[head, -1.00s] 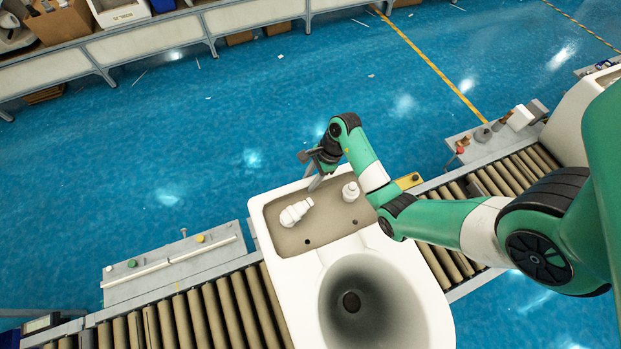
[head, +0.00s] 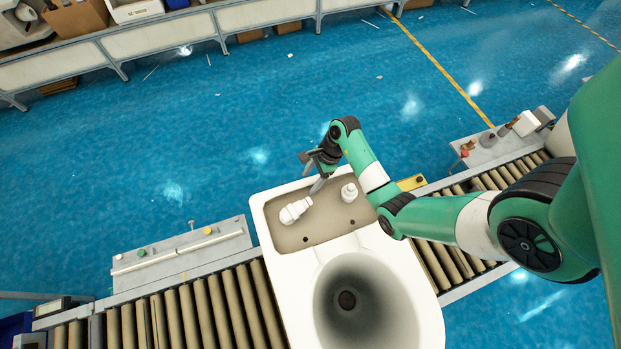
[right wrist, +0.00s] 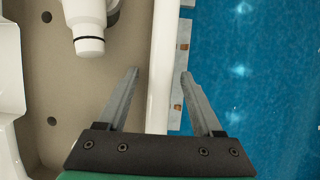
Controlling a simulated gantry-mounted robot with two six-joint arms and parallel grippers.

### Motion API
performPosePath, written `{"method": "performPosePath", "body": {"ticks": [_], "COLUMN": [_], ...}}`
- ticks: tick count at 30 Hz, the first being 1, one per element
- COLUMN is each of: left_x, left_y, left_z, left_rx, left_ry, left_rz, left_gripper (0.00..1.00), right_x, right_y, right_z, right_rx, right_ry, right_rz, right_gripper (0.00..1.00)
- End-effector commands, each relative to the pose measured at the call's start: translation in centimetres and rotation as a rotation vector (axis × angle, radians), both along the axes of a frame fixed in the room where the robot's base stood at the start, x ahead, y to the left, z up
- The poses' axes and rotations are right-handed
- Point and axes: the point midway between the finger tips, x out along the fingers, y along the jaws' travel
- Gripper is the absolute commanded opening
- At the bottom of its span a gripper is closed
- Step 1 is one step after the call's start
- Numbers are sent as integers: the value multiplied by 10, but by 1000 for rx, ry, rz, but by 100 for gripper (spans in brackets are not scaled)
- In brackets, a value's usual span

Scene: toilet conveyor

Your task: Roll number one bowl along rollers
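The white toilet bowl (head: 262,240) lies across the conveyor rollers (head: 205,312), its round bowl toward the bottom of the head view and its open tank section toward the top. My right gripper (head: 316,184) is at the far edge of the tank section. In the right wrist view, its two fingers (right wrist: 160,74) are open and straddle the white tank rim (right wrist: 161,55), one inside the tank and one outside. I see a gap on the outer side; whether the inner finger touches is unclear. My left gripper is not in view.
White fittings (head: 295,210) sit inside the tank section. A grey side panel with buttons (head: 180,258) stands left along the conveyor, and another with a red button (head: 490,143) stands right. Bare rollers extend on both sides. The blue floor beyond is mostly clear.

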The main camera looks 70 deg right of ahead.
Motion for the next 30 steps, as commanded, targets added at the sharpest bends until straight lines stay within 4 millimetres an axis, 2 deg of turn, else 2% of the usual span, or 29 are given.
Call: {"method": "performPosePath", "body": {"ticks": [5, 8, 18, 21, 25, 30], "left_x": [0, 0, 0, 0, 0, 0], "left_y": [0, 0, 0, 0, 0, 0], "left_z": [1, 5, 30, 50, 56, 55], "left_rx": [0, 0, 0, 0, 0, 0], "left_ry": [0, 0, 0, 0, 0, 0], "left_rz": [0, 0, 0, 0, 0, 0], "left_gripper": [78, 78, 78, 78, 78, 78], "right_x": [0, -3, -27, -32, -35, -36], "right_y": [-1, -3, -22, -24, -26, -27], "right_z": [2, 12, 85, 103, 109, 107], "right_rx": [0, -3, -3, 0, 1, 0], "right_ry": [0, -2, -2, 1, 0, 0], "right_rz": [-1, -2, -4, -2, -2, -1], "right_gripper": [68, 68, 68, 68, 68, 68]}}
